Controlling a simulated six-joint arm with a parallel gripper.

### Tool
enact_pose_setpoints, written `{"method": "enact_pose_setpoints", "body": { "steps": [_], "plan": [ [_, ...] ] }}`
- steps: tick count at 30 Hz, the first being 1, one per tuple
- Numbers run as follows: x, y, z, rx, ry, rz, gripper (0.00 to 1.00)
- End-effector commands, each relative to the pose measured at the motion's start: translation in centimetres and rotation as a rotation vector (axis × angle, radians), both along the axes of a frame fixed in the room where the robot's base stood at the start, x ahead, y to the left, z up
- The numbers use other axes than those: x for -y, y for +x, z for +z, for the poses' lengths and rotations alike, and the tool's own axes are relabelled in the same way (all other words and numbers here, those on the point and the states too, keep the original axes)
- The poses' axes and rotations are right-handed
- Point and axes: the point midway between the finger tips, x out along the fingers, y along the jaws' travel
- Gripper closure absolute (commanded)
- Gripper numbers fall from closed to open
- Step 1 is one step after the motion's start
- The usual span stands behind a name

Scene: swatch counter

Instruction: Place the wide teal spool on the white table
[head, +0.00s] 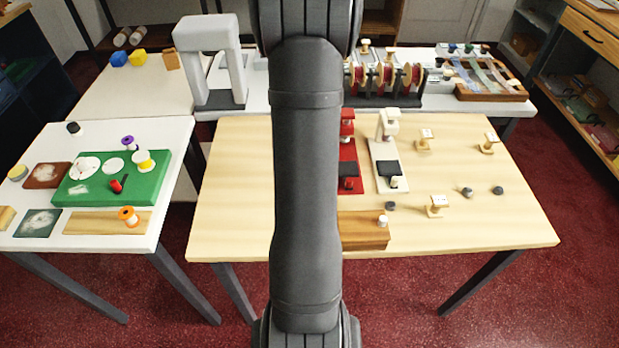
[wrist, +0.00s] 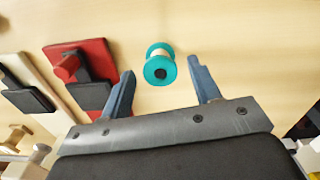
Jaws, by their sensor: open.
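The teal spool (wrist: 160,64) shows in the wrist view on the pale wood tabletop. One teal flange with a dark centre faces the camera, and a pale core shows behind it. My gripper (wrist: 162,70) is open, with its two blue-grey fingers apart to the left and right of the spool in the picture. I cannot tell whether the fingertips are down at the spool's height. Nothing is held. In the head view my arm hides both the spool and the gripper. The white table (head: 172,130) stands at the left.
A green mat (head: 70,192) with spools and patches covers much of the white table. A gap separates it from the wood table (head: 240,160). Red (head: 347,160) and white (head: 388,150) stands are on the wood table. A wooden block (head: 362,232) lies at its front.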

Motion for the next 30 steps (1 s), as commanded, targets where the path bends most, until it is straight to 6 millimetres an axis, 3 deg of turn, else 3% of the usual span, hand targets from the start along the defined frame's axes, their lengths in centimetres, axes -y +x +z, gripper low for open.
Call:
{"method": "enact_pose_setpoints", "body": {
  "steps": [6,13,19,30],
  "plan": [
    [0.0,0.1,4.7,0.006,0.000,0.000,0.43],
    [0.0,0.1,8.5,0.004,0.000,0.000,0.43],
    [0.0,0.0,9.7,0.001,0.000,0.000,0.39],
    [0.0,0.0,9.7,0.000,0.000,0.000,0.39]
  ]
}}
